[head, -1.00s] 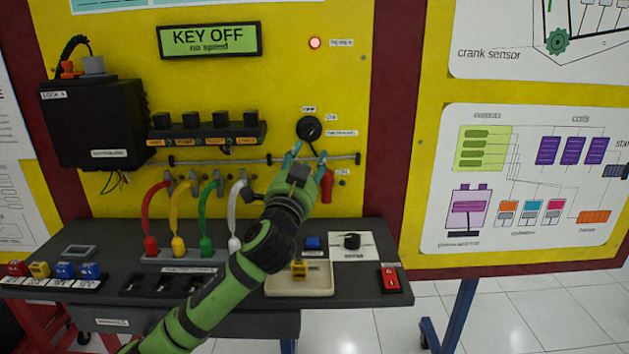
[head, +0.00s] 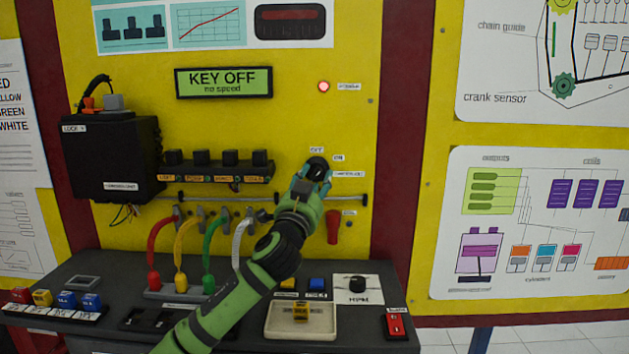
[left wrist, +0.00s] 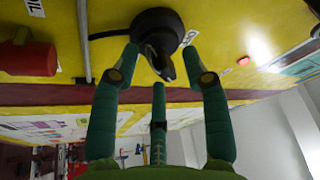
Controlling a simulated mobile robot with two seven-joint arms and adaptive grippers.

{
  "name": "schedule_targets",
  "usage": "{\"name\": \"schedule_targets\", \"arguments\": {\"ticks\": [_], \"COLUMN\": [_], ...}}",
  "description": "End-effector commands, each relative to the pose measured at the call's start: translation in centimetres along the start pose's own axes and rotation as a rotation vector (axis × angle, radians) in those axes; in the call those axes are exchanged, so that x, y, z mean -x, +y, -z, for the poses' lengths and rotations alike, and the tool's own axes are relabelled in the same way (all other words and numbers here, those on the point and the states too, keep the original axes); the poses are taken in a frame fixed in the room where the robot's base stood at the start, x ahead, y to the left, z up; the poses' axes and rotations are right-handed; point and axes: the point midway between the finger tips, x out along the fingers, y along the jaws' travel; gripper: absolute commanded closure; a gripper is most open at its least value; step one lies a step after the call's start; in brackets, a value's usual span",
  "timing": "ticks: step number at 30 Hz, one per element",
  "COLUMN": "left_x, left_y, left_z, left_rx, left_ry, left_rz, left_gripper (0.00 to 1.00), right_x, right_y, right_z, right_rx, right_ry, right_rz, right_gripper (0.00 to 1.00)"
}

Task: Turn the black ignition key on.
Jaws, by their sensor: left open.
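The black ignition key switch (head: 318,164) is on the yellow panel, with small labels around it that include OFF and ON. My left gripper (head: 313,181) is right in front of it and covers its lower part. In the left wrist view the round black switch (left wrist: 157,20) shows near the top, with the key (left wrist: 160,62) sticking out. The open green fingers of my left gripper (left wrist: 159,55) stand on both sides of the key, with a third finger below; no firm contact shows. The display (head: 223,82) reads KEY OFF, no speed. My right gripper is out of view.
A red lamp (head: 323,86) glows above the switch. A horizontal rod (head: 340,199) and a red cylinder (head: 333,227) are just below. A black box (head: 108,160) is at left. The bench (head: 60,285) holds colored cables, a tray and a dial.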

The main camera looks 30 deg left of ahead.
Motion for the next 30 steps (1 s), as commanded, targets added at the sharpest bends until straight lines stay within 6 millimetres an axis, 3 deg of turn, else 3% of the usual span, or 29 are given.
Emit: {"name": "schedule_targets", "arguments": {"ticks": [4, 7, 8, 16, 24, 30], "left_x": [0.0, 0.0, 0.0, 0.0, -0.1, 0.0], "left_y": [0.0, 0.0, 0.0, -0.2, -0.7, -0.5], "left_z": [0.0, 0.0, 0.0, 0.1, 0.4, 0.1], "left_rx": [0.0, 0.0, 0.0, -0.018, -0.221, -0.328], "left_ry": [0.0, 0.0, 0.0, -0.001, -0.002, -0.001], "left_rz": [0.0, 0.0, 0.0, -0.007, -0.094, -0.138], "left_gripper": [0.54, 0.94, 1.0, 1.0, 1.0, 1.0], "right_x": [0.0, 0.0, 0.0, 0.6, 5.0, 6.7], "right_y": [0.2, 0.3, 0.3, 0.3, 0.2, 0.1], "right_z": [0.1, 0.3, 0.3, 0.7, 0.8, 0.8], "right_rx": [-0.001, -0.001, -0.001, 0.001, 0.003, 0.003], "right_ry": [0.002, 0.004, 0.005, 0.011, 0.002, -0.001], "right_rz": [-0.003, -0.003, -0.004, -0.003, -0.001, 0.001], "right_gripper": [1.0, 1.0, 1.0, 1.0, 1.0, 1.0]}}
